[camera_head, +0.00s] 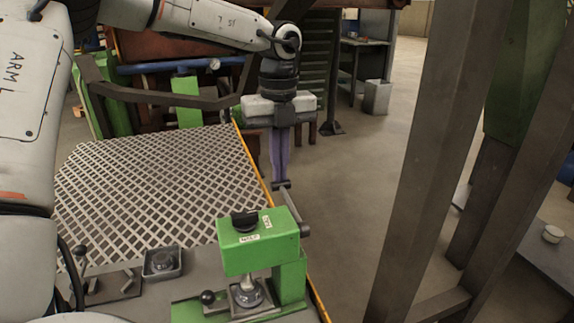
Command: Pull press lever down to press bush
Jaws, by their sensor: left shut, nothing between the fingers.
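The green press (260,243) stands on the bench near the front edge of the view. Its grey lever (294,210) rises from the pivot on the press's right side and leans up and back. My left gripper (281,184) points straight down, its purple fingers shut and empty, with the tips at the lever's upper end. I cannot tell whether they touch it. A metal part, seemingly the bush (247,294), sits under the press ram; its details are small. My right gripper is out of view.
A metal grating (150,185) covers the bench left of the press. Brown steel posts (440,150) rise on the right. Open floor (350,190) lies between.

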